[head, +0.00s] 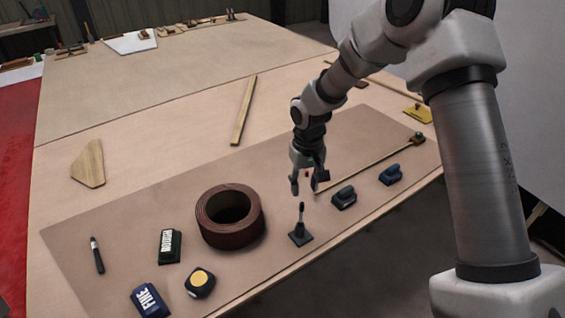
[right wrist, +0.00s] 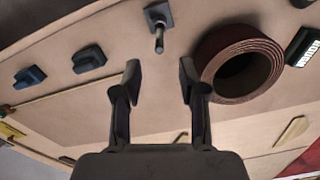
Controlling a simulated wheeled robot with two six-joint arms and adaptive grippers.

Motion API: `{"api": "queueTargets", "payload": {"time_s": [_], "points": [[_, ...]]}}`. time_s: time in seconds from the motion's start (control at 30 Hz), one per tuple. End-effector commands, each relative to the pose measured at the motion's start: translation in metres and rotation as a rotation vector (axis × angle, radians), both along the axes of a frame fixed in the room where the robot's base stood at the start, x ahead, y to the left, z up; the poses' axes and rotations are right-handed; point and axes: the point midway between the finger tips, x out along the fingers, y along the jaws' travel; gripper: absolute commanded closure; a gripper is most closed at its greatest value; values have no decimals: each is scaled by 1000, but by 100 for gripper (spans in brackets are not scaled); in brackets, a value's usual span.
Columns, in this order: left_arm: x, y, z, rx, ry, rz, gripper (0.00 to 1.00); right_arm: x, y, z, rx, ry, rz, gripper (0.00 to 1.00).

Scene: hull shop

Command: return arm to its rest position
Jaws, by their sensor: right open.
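My right gripper (head: 308,185) is open and empty, pointing down above the brown mat (head: 130,218). It hangs behind a small dark stand with an upright peg (head: 301,236), apart from it. In the right wrist view the open fingers (right wrist: 158,85) have nothing between them, and the stand (right wrist: 158,18) shows beyond the fingertips. My right arm (head: 478,170) comes in from the right and bends over the table. My left gripper is not in view.
A brown coiled roll (head: 250,235) stands left of the stand. Two dark blocks with handles (head: 344,197) (head: 390,175) lie to the right. A labelled block (head: 170,246), a "FINE" block (head: 150,300) and a tape measure (head: 200,282) lie at the front left. The far table is mostly clear.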

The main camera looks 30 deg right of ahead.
Motion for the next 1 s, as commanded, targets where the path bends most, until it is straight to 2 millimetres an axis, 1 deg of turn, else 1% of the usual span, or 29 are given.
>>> {"api": "queueTargets", "payload": {"time_s": [0.17, 0.23, 0.27, 0.33, 0.37, 0.4, 0.47, 0.5, 0.57, 0.6, 0.67, 0.7, 0.73, 0.77, 0.8, 0.83, 0.9, 0.97, 1.0], "points": [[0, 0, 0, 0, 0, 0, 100, 0, 0, -1, 0, 2, 0, 58], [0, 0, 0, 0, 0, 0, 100, -5, 0, -11, 0, 24, 1, 58], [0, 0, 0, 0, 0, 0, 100, -8, 1, -19, -3, 41, 3, 58], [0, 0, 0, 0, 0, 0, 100, -24, 4, -50, -14, 114, 15, 58], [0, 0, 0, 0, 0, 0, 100, -36, 7, -66, -18, 157, 23, 58], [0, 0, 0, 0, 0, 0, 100, -58, 12, -88, -22, 225, 35, 58], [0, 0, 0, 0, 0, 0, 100, -98, 23, -123, -19, 327, 47, 58], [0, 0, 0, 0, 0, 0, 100, -127, 32, -146, -10, 382, 55, 58], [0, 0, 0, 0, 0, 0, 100, -170, 46, -177, 8, 438, 67, 58], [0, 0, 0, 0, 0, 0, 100, -201, 56, -196, 23, 465, 73, 58], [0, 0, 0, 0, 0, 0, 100, -249, 70, -220, 45, 483, 82, 58], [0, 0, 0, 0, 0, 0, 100, -282, 80, -232, 58, 475, 87, 58], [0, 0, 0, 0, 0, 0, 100, -302, 85, -238, 62, 456, 91, 58], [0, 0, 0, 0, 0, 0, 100, -315, 88, -241, 63, 421, 94, 58], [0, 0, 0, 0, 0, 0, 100, -322, 90, -242, 57, 361, 101, 58], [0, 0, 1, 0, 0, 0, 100, -321, 90, -241, 50, 308, 106, 58], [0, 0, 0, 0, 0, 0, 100, -308, 88, -238, 30, 184, 114, 58], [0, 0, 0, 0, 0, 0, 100, -295, 86, -238, 14, 102, 125, 58], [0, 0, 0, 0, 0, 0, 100, -285, 85, -239, 6, 55, 133, 58]]}}
